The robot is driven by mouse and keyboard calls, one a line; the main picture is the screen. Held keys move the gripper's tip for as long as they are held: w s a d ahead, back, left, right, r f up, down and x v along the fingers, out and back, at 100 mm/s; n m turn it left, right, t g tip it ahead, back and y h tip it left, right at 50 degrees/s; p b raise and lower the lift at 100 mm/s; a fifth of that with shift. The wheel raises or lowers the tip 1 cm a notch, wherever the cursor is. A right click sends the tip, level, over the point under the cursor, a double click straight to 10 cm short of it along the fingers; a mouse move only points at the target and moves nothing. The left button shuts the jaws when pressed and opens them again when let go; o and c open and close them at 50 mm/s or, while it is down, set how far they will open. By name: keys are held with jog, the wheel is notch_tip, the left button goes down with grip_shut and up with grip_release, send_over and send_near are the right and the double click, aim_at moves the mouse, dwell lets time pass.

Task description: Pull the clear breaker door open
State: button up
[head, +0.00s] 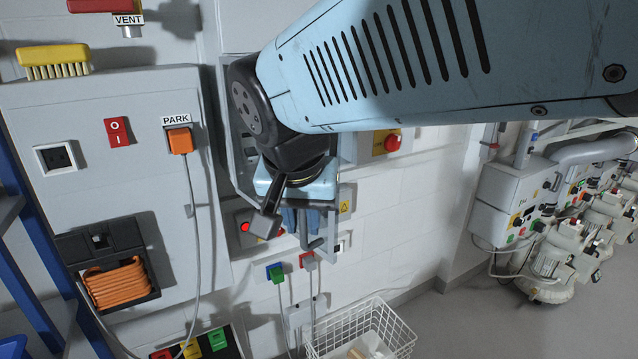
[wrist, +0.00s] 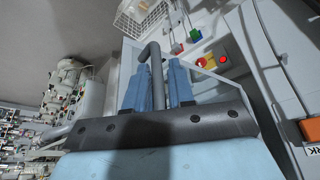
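The clear breaker door (wrist: 212,88) shows in the wrist view as a see-through panel just beyond my fingers, with switches visible through it. Its grey bent bar handle (wrist: 154,48) reaches toward my gripper (wrist: 160,82). The two blue fingers stand a little apart, one on each side of the bar. Whether both fingers press on it is unclear. In the head view, my gripper (head: 300,220) points down in front of the wall box, and the grey handle (head: 331,232) shows beside the fingers. My arm covers much of the box and door there.
A grey panel (head: 80,110) with an orange PARK plug (head: 180,140) stands at left. A white wire basket (head: 365,330) is below. A red button box (head: 388,142) is right of my wrist. White pump machines (head: 550,255) stand at far right beyond open floor.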

jog(key=shift+o, duration=1.4)
jog(key=shift+f, duration=0.1)
jog(key=v, duration=1.3)
jog(key=shift+r, duration=0.35)
jog(key=shift+s, duration=0.15)
